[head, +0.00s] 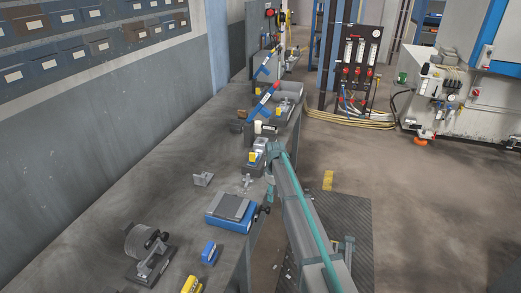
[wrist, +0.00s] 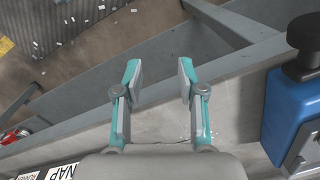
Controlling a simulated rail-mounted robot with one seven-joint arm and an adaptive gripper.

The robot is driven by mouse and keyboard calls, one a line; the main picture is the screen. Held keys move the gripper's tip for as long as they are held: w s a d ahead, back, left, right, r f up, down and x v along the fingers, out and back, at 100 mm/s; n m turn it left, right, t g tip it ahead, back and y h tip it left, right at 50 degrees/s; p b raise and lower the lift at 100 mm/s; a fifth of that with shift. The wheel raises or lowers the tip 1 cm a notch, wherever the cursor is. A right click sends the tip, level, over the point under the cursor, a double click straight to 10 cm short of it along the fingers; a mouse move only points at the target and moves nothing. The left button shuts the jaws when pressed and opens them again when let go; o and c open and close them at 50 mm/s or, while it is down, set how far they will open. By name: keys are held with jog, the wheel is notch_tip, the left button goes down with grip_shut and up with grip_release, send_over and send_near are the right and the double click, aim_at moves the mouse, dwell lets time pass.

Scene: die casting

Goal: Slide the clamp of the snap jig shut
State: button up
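My gripper (wrist: 160,82) is open and empty in the wrist view, its two grey-and-teal fingers apart over the bench's edge. A white label (wrist: 62,172) reading "NAP", its start cut off, shows at the lower left. The snap jig itself I cannot make out surely. A small grey fixture with a yellow block (head: 254,158) stands at the bench edge beside my arm in the head view and may be it. Its clamp is too small to read.
A blue device with a grey top (head: 231,207) and black knob sits near the edge; its blue side (wrist: 290,115) is close right in the wrist view. The bench's left part is clear.

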aim_at(252, 153)
jog(key=w+a+r+n, duration=0.1)
jog(key=w+a+r, duration=0.35)
jog(key=r, duration=0.25)
jog(key=w+a+r+n, duration=0.2)
jog(key=w+a+r, duration=0.1)
jog(key=w+r, duration=0.3)
jog(key=w+a+r+n, duration=0.1)
jog(key=w+a+r, duration=0.25)
jog(key=r, duration=0.45)
jog(key=shift+t, duration=0.4)
jog(key=f+p, duration=0.1)
jog(key=f, duration=0.2)
jog(key=f+p, duration=0.1)
jog(key=f, duration=0.3)
jog(key=f+p, duration=0.2)
jog(key=f, duration=0.1)
jog(key=shift+w+d+f, duration=0.15)
jog(key=shift+w+d, duration=0.1)
grip_shut()
